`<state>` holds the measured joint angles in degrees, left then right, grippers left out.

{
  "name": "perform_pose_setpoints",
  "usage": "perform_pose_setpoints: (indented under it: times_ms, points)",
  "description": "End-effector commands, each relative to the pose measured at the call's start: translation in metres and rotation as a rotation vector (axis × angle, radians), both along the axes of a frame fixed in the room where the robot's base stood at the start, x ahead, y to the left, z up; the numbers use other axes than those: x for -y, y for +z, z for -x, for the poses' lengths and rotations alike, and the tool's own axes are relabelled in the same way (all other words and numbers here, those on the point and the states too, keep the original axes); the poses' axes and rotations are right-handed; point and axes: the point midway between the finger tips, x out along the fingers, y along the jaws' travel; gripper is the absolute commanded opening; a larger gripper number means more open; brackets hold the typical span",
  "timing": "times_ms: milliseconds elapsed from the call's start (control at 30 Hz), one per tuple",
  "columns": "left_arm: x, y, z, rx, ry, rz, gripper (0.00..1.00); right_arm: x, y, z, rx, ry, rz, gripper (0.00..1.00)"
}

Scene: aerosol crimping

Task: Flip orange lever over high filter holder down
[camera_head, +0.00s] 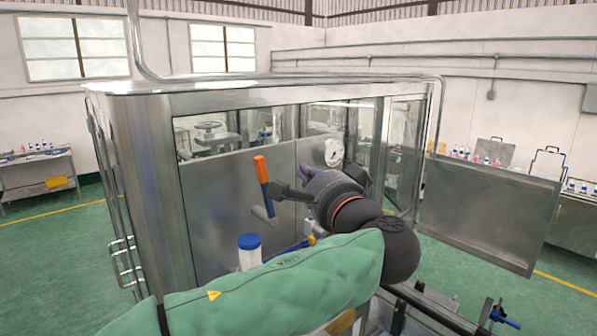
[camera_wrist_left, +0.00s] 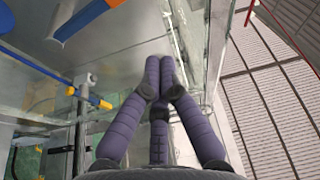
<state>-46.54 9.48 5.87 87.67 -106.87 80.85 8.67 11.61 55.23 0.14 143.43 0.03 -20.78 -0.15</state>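The orange lever (camera_head: 261,169) stands nearly upright in the head view, on a blue lower arm (camera_head: 268,202) in front of the steel panel. The blue arm also shows at the top left of the wrist view (camera_wrist_left: 80,19). A white cylinder with a blue cap (camera_head: 249,242), perhaps the filter holder, stands below it, partly hidden by my sleeve. My left gripper (camera_head: 309,176) is to the right of the lever, apart from it. In the wrist view its purple fingers (camera_wrist_left: 159,66) meet at the tips with nothing visible between them. My right gripper is not in view.
A steel and glass machine cabinet (camera_head: 240,176) fills the middle. A yellow-tipped blue handle (camera_head: 309,240) is below my gripper, close to my arm. An open steel door panel (camera_head: 488,213) stands at the right. Green floor (camera_head: 60,262) is free at the left.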

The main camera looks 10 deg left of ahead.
Motion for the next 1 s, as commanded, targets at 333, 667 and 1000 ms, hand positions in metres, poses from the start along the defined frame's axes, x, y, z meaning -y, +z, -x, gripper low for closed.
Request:
perform_pose_setpoints:
  times_ms: [333, 667, 1000]
  points:
    - [-0.037, 0.006, -0.054, -0.002, 0.005, 0.0, 0.0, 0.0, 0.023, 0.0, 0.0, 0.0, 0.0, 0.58]
    - [-0.063, 0.002, -0.048, 0.0, 0.0, 0.0, 0.0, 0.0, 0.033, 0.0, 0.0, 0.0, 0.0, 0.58]
    - [-0.07, -0.002, -0.038, 0.0, 0.0, 0.0, 0.0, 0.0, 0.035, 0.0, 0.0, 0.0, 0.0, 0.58]
